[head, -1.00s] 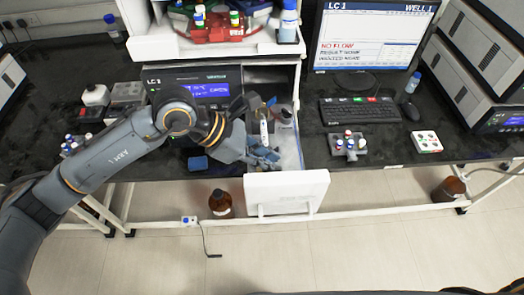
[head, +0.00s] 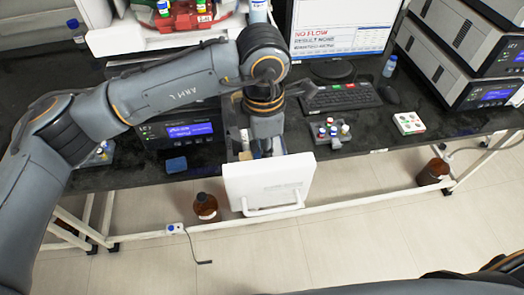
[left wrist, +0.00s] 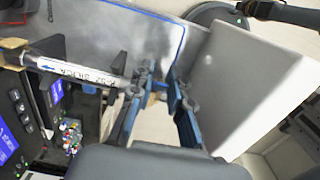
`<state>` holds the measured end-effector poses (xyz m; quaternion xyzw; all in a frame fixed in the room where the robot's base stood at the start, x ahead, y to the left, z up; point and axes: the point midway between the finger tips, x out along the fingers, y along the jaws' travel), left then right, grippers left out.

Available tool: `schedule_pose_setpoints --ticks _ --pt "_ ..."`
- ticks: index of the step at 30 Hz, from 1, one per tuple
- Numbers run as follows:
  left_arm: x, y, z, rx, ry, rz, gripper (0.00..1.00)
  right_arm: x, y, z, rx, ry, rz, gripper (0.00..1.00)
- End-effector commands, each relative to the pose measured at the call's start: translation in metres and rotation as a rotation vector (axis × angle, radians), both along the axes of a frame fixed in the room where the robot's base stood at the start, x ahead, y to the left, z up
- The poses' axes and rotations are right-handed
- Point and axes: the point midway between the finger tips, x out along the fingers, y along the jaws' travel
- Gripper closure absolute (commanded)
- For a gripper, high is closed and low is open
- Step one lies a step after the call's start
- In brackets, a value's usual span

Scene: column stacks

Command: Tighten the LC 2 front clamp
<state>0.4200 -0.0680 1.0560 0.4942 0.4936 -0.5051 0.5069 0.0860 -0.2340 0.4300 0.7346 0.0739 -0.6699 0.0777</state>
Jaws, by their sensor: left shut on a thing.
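A silver column (left wrist: 80,64) with a blue arrow and dark lettering lies across the left of the left wrist view. In the head view it shows only as a small pale piece (head: 244,140) in the open drawer. My left gripper (left wrist: 160,80) is at the column's near end, its blue fingers closed around a small, partly hidden part there, seemingly the front clamp. In the head view my left gripper (head: 265,148) points down into the drawer, behind its white front (head: 268,185). The clamp itself is hidden there. My right gripper is out of view.
The instrument (head: 178,130) with a lit blue screen stands left of the drawer. A blue block (head: 176,165) lies before it. A brown bottle (head: 205,206) stands on the floor below.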

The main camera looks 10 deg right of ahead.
Motion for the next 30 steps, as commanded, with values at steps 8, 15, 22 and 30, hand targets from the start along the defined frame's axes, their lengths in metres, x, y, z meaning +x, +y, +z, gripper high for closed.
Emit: schedule_pose_setpoints --ticks 8,15,22,30 --pt "-0.0008 -0.0017 -0.0028 0.04 0.003 -0.002 1.0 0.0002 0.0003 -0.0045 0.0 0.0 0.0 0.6" --pt "-0.001 -0.0015 -0.0029 0.042 0.004 -0.002 1.0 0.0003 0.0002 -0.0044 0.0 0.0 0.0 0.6" --pt "-0.001 -0.0015 -0.003 0.041 0.004 -0.002 0.58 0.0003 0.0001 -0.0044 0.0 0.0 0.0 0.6" --pt "-0.0006 -0.0015 -0.002 0.04 0.003 -0.002 0.58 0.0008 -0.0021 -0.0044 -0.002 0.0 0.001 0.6"
